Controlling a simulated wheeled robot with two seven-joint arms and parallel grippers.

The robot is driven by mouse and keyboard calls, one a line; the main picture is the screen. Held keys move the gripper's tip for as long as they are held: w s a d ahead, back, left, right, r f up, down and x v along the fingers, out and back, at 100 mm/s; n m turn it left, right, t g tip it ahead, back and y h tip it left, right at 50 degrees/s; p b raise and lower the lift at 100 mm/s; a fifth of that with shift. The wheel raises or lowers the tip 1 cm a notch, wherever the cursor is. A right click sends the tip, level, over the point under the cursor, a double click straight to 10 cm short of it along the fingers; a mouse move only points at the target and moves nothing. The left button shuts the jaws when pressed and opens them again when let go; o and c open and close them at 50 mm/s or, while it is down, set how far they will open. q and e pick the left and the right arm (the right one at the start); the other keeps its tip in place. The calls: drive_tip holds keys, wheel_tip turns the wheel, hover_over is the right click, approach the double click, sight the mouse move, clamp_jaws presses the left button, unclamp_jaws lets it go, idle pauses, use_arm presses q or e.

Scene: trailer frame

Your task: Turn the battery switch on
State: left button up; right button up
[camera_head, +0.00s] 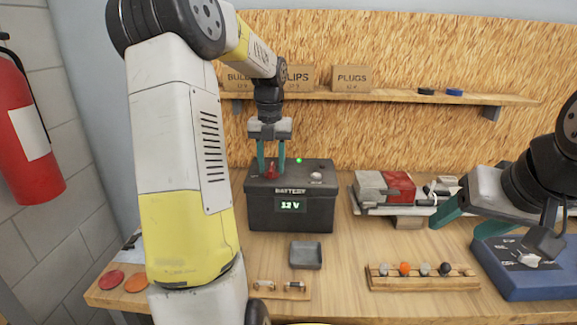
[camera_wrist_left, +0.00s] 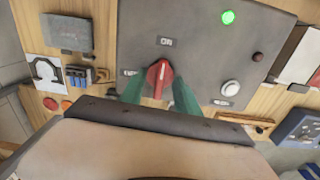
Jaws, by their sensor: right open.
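The battery (camera_head: 318,215) is a dark grey box on the bench with a "12 V" display on its front. Its red switch knob (camera_head: 271,173) is on top, at the left. In the left wrist view the knob (camera_wrist_left: 160,78) has its white line pointing towards the ON label (camera_wrist_left: 166,41). A green light (camera_wrist_left: 228,17) is lit on the battery's top. My left gripper (camera_head: 271,163) points down over the knob, one teal finger on each side, with small gaps visible. My right gripper (camera_head: 462,205) is open and empty at the right, above the bench.
A blue box (camera_head: 535,280) with a switch panel stands below my right gripper. Red and white boxes (camera_head: 385,187) lie right of the battery. A small grey tray (camera_head: 306,255) and a wooden rack (camera_head: 422,280) with several knobs are in front. A shelf (camera_head: 400,97) runs behind.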

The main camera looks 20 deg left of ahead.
use_arm(q)
drive_tip(key=shift+r, duration=2.95)
drive_tip(key=shift+d+r, duration=0.1)
drive_tip(key=s+d+n+t+h, duration=0.1)
drive_tip(key=s+d+n+t, duration=0.2)
drive_tip(key=s+d+n, duration=0.3)
drive_tip(key=s+d+n+t+h, duration=0.1)
drive_tip(key=s+d+n+t, duration=0.2)
drive_tip(key=s+n, duration=1.3)
drive_tip(key=shift+s+d+r+n, duration=0.3)
drive_tip(key=shift+d+n, duration=1.4)
drive_tip(key=shift+n, duration=3.4)
drive_tip(key=shift+f, duration=0.1)
